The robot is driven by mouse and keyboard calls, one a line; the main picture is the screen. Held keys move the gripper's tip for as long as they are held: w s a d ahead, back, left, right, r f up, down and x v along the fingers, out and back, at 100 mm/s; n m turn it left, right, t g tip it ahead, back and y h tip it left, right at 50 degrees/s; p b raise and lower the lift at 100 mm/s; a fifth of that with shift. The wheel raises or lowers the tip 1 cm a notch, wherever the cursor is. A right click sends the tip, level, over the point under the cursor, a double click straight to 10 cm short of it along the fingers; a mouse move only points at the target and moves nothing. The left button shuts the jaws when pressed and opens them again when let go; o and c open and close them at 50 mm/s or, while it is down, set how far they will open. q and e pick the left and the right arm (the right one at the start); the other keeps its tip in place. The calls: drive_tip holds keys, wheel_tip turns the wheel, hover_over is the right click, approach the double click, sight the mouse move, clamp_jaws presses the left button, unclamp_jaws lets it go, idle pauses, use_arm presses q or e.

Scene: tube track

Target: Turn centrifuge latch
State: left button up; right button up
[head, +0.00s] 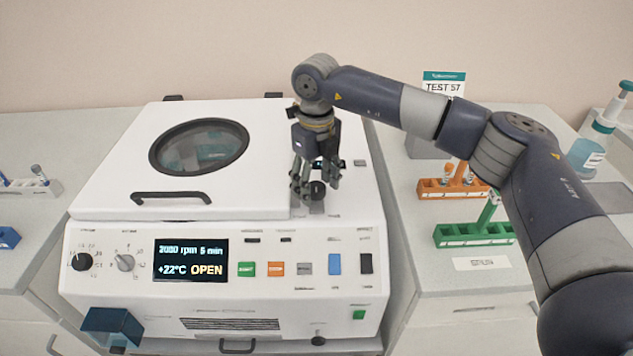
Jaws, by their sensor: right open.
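The white centrifuge (205,231) stands in the middle of the head view. Its lid (115,185) lies down, with a round dark-rimmed window and a black handle (171,198) at the front. The display (191,260) reads 2000 rpm, 5 min, +22°C and OPEN. A dark round knob (318,188), which looks like the latch, sits on the top panel right of the lid. My right gripper (315,191) points down at this knob with its fingers open around or just above it; contact cannot be told. My left gripper is not in view.
An orange tube rack (430,189) and a green rack (470,236) stand on the right counter, with a TEST 57 sign (443,86) behind. A bottle (590,150) is at far right. A white rack (30,187) is on the left counter. A blue box-shaped part (113,322) sticks out at the lower left.

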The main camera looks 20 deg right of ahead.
sight(317, 187)
wheel_tip(317, 187, up, 12)
idle(0.5)
drive_tip(key=shift+f, duration=0.1)
